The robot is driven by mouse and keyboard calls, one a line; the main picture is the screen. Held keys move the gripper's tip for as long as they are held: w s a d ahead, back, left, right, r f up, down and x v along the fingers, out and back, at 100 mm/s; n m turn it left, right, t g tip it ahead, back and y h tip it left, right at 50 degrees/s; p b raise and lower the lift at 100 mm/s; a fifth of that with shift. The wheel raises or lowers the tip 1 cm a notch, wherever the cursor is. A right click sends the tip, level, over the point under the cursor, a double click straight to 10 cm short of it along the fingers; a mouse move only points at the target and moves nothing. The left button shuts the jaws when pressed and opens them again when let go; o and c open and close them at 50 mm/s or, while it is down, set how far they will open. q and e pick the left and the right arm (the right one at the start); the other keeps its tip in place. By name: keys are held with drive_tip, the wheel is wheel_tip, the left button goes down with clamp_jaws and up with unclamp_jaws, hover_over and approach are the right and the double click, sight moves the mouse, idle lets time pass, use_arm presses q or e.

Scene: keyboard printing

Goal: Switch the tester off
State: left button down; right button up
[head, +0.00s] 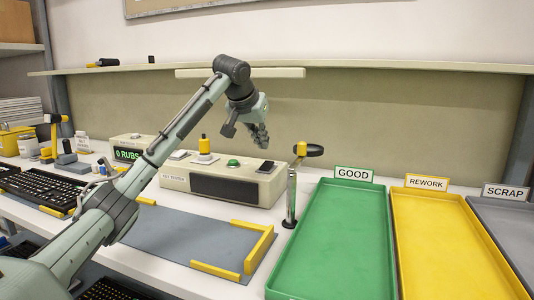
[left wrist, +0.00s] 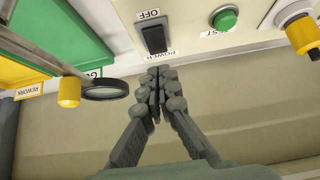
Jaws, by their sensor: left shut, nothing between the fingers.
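The tester (head: 182,181) is a beige box with a dark front panel on the bench. Its black power switch (head: 267,166) sits on the right end of its top. In the left wrist view, the switch (left wrist: 154,37) lies between an OFF label (left wrist: 148,14) and a POWER label (left wrist: 172,53). I cannot tell which way the rocker is tipped. My left gripper (head: 263,145) is shut and empty, above and behind the switch in the head view. In the left wrist view, its fingertips (left wrist: 158,71) show just beyond the POWER label, apart from the switch.
A green button (head: 233,163) and a yellow-topped plunger (head: 204,146) share the tester's top. A magnifier on a stand (head: 291,195) is close on the right. Green (head: 335,186), yellow (head: 430,195) and grey (head: 500,206) trays lie further right. A shelf (head: 400,65) runs behind.

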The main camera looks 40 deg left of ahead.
use_arm(q)
drive_tip(key=s+f+v, duration=0.1)
drive_tip(key=v, duration=0.9)
drive_tip(key=shift+s+d+f+b, duration=0.25)
drive_tip(key=shift+s+f+b, duration=0.1)
drive_tip(key=shift+b, duration=0.1)
